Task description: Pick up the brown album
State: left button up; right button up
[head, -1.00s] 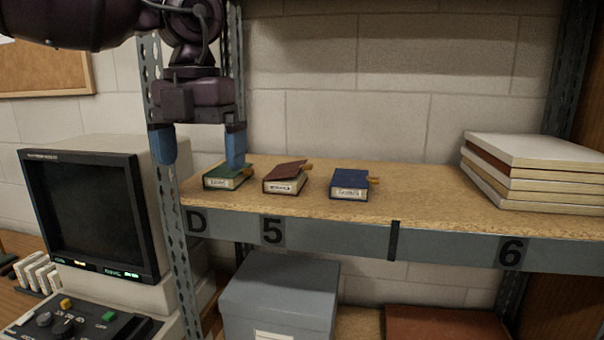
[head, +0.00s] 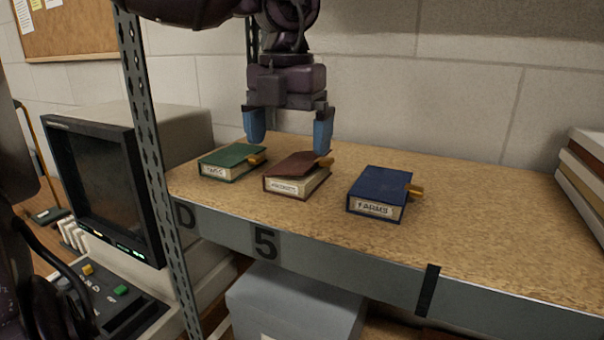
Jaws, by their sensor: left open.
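The brown album (head: 296,172) lies flat on the shelf, between a green album and a blue album. It has a white label on its front spine and a tan tab at its right side. My left gripper (head: 289,135) points down with its blue fingers apart and nothing between them. It is just above and behind the brown album, with its right finger near the album's back right part. Whether that finger touches the album, I cannot tell. My right gripper does not show.
The green album (head: 231,159) is close on the left and the blue album (head: 378,190) on the right. A metal upright (head: 146,130) stands at the shelf's left end, beside a monitor (head: 100,190). A stack of boards (head: 588,180) is at the right. The shelf (head: 490,215) between is clear.

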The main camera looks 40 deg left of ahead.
aim_at(290, 168)
pick_arm(q)
notch_tip(290, 168, down, 2)
jog(key=shift+w+f, duration=0.1)
jog(key=shift+w, duration=0.05)
jog(key=f, duration=0.3)
jog(key=w+f, duration=0.1)
jog(key=shift+a+f, duration=0.2)
jog(key=shift+a, duration=0.2)
jog(key=shift+s+f, duration=0.1)
jog(key=shift+f, duration=0.25)
jog(key=c, duration=1)
jog(key=shift+o, duration=0.2)
jog(key=shift+r, duration=0.1)
